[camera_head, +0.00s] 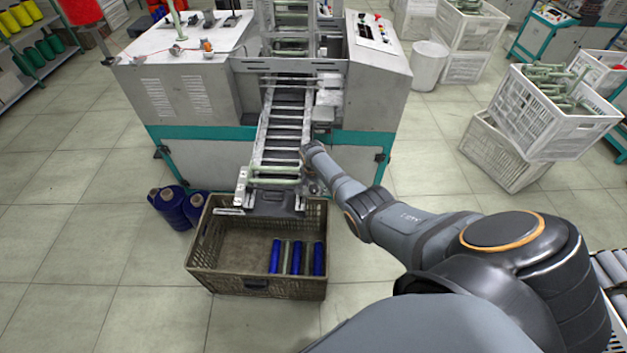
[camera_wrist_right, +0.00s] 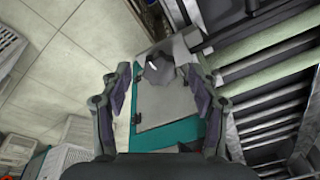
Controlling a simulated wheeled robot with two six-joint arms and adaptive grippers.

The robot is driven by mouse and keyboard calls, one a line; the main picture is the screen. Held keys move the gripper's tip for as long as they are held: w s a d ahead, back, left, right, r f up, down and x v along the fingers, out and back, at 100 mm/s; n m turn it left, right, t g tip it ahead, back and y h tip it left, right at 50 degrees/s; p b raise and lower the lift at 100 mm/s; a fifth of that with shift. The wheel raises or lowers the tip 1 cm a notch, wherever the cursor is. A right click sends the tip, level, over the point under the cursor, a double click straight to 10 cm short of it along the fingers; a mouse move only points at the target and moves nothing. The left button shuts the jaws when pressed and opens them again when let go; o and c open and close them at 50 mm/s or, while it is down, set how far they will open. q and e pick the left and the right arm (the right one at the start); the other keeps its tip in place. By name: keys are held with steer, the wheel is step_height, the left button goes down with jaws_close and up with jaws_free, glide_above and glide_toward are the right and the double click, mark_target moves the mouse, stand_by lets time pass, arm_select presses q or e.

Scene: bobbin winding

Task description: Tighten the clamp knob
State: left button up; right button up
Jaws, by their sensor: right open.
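In the right wrist view a dark grey, faceted knob (camera_wrist_right: 160,72) shows ahead, between the two fingers. It looks like the clamp knob. My right gripper (camera_wrist_right: 156,88) is open, with one finger on each side of the knob. I cannot tell whether either finger touches it. In the head view my right arm reaches to the right side of the machine's slatted chute (camera_head: 283,135). Its fingers and the knob cannot be made out there. My left gripper is not in view.
The winding machine (camera_head: 205,100) stands behind the chute. Below the chute's end is a brown crate (camera_head: 225,283) holding blue and pale bobbins. Blue cones (camera_head: 172,208) stand left of it. White crates (camera_head: 545,125) stand at the right.

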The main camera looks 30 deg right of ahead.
steer(key=v, duration=1.1)
steer(key=shift+r, duration=0.25)
steer(key=shift+s, duration=0.1)
steer(key=s+a+f+n, duration=0.1)
steer(key=s+f+n, duration=0.3)
steer(key=s+f, duration=0.8)
steer(key=s+a+f+n, duration=0.25)
steer(key=s+f, duration=0.55)
steer(key=f, duration=0.9)
steer(key=s+a+f+n, duration=0.1)
steer(key=s+f+n, duration=0.2)
steer(key=s, duration=1)
steer(key=s+a+f+n, duration=0.2)
steer(key=s+f+n, duration=0.2)
steer(key=s, duration=1)
step_height(320, 180, down, 3)
steer(key=shift+s+a+f+g+y, duration=0.1)
steer(key=shift+s+a+g+y, duration=0.2)
steer(key=shift+y, duration=0.1)
